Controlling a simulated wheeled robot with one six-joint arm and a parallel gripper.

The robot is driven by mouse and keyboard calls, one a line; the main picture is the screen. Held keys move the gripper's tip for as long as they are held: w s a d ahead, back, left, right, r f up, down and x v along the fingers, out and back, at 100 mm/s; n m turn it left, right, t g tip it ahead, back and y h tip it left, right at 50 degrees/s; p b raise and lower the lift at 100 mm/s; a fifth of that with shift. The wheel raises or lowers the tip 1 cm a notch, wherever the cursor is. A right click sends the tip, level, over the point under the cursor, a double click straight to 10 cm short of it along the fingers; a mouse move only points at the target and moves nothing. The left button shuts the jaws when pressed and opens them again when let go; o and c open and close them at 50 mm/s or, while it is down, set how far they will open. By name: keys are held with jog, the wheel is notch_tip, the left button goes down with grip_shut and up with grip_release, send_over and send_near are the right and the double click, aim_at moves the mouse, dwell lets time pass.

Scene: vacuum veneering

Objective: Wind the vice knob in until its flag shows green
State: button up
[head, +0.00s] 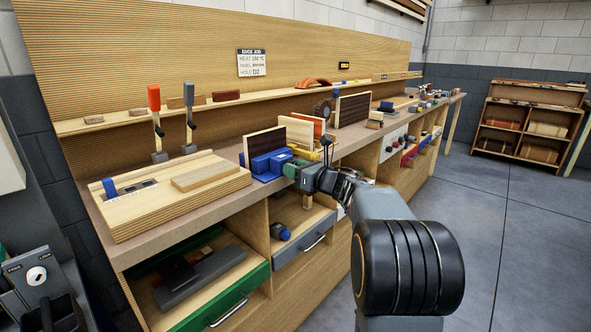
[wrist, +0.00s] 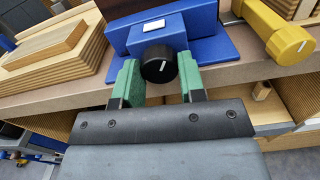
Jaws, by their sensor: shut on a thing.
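The blue vice (head: 264,166) sits at the front edge of the bench; it also shows at the top of the wrist view (wrist: 205,35). Its round black knob (wrist: 158,66) faces me and bears a short white mark tilted up to the right. My gripper (wrist: 159,84) has green fingers, one on each side of the knob, and is shut on it. In the head view my gripper (head: 292,170) is at the front of the vice and hides the knob. A small pale window (wrist: 154,25) lies on top of the vice housing; no green shows in it.
A dark panel (head: 264,144) stands at the vice. A yellow clamp (wrist: 285,36) lies close to its right. A wooden block board (head: 130,222) is to the left on the bench. Below are a green drawer (head: 245,290) and a grey drawer (head: 300,247), both open.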

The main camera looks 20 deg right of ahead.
jog(key=shift+r+m+p, duration=0.2)
jog(key=shift+m+p, duration=6.5)
jog(key=shift+m, duration=5.9)
jog(key=o, duration=0.9)
jog(key=shift+o, duration=0.2)
jog(key=shift+s, duration=0.1)
jog(key=v, duration=1.3)
jog(key=shift+s, duration=0.3)
jog(key=shift+d, duration=0.1)
